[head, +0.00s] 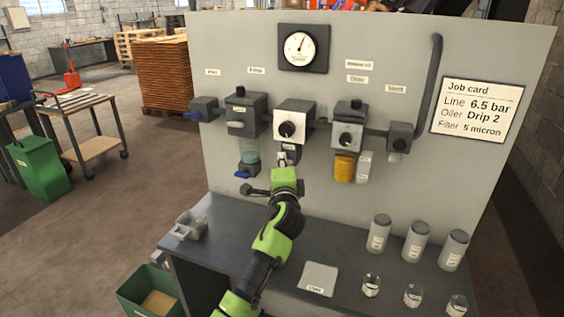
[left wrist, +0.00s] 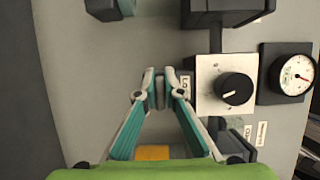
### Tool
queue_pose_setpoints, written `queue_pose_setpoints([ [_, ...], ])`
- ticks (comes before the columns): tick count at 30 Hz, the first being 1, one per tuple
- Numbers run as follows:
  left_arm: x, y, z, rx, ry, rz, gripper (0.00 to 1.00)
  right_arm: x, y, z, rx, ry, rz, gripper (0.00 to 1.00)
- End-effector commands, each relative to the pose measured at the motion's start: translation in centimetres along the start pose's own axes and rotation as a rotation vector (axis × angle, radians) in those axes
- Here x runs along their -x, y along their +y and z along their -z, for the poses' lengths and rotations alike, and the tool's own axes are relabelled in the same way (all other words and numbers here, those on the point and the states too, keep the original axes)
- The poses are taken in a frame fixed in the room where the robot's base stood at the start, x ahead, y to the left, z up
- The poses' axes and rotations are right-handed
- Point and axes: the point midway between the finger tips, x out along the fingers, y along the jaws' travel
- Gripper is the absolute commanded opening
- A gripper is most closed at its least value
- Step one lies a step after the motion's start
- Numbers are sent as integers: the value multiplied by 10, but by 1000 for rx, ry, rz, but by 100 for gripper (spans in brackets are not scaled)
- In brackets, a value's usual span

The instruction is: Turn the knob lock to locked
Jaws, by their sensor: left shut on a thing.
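The regulator (head: 294,118) has a white face and a black knob (head: 287,129). In the left wrist view it appears turned sideways, with its knob (left wrist: 235,88) right of my fingers. The knob lock (left wrist: 160,92) is a small grey piece just under the regulator, beside a small label (left wrist: 186,84). My left gripper (head: 287,160) is at the lock; in the left wrist view its fingertips (left wrist: 160,83) are shut on it. The fingers hide much of the lock, so its setting cannot be told. My right gripper is not in view.
A gauge (head: 303,47) is above the regulator. A filter bowl (head: 249,150) hangs left and an amber oiler bowl (head: 344,168) right, both close to my gripper. Grey canisters (head: 416,242) and small jars (head: 413,295) stand on the bench (head: 335,248). A job card (head: 474,110) is at right.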

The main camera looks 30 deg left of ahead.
Motion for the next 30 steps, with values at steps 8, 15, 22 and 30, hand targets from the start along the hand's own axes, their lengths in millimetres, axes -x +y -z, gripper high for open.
queue_pose_setpoints([
  [8, 0, 2, 0, 1, -1, -3, 26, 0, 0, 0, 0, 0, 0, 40],
  [15, 0, 1, 0, 0, 0, -1, 26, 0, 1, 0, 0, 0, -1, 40],
  [22, 13, 2, 1, 0, 1, -2, 26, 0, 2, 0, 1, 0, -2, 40],
  [30, 64, 2, 0, 2, 0, -3, 26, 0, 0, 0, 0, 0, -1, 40],
])
